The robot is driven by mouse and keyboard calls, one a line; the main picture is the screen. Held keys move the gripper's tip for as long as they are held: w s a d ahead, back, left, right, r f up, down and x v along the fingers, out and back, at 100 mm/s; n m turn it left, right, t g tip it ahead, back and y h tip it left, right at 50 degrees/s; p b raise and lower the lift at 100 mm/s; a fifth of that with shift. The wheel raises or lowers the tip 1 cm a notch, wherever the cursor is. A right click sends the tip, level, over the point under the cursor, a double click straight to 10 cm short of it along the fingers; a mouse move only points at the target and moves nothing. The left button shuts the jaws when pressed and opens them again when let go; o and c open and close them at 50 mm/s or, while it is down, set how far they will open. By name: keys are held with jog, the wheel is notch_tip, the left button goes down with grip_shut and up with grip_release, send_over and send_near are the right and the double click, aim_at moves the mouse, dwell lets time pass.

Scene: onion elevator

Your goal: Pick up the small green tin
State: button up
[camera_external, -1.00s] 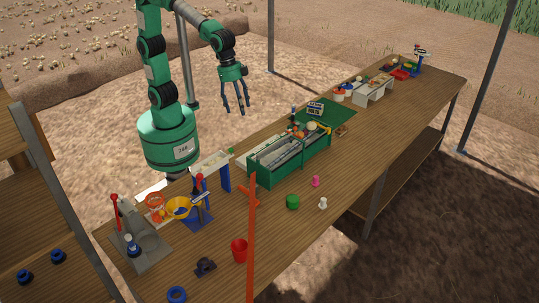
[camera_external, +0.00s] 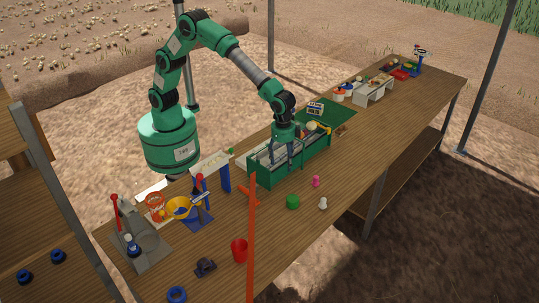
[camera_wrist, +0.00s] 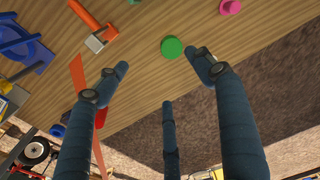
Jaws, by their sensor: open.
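The small green tin (camera_external: 293,202) stands on the wooden table near its front edge, left of a white piece and a pink piece. In the wrist view the green tin (camera_wrist: 172,48) shows as a green disc near the top middle, beyond the fingers. My gripper (camera_external: 285,158) hangs over the green crate, behind and above the tin and apart from it. In the wrist view my gripper (camera_wrist: 165,85) has its dark blue fingers spread, with nothing between them.
An orange post (camera_external: 252,235) rises left of the tin. A pink piece (camera_external: 316,181) and a white piece (camera_external: 323,204) stand close on its right. The green crate (camera_external: 265,176) lies behind it. A red cup (camera_external: 240,250) is nearer the front. The table around the tin is mostly bare.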

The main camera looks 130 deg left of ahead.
send_over(292, 198)
notch_tip(292, 198, down, 9)
jog(key=shift+r+g, duration=0.1)
jog(key=shift+g, duration=0.2)
jog(key=shift+s, duration=0.1)
jog(key=shift+f+b, duration=1)
jog(key=shift+f, duration=3.35)
jog(key=shift+f, duration=0.1)
jog(key=shift+f+b, duration=0.8)
jog(key=shift+f, duration=1.7)
jog(key=c, duration=1.3)
